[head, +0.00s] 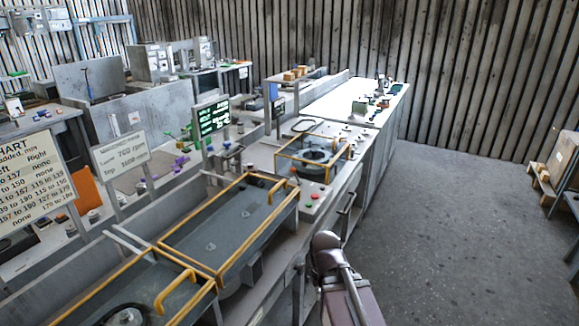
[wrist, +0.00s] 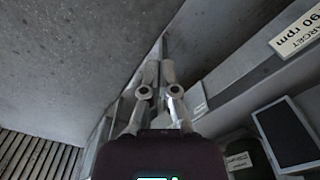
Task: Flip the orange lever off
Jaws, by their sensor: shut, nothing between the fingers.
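My gripper (wrist: 160,68) shows in the wrist view with its two fingers drawn together and nothing between them. It points along the edge of a grey bench, above the floor. In the head view my arm is at the lower middle, beside the bench front, and the fingertips cannot be made out. I cannot pick out an orange lever for certain in either view. Orange-yellow bar handles stand on the framed covers: one on the near cover (head: 175,290) and one on the middle cover (head: 277,190). A smaller orange-yellow frame (head: 313,150) surrounds a round housing (head: 318,157) farther back.
Red and green buttons (head: 311,201) sit on the bench beside the housing. A dark display (head: 212,117) and sign boards (head: 120,151) stand along the left. The wrist view shows a target label (wrist: 298,33) and a dark panel (wrist: 286,130).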

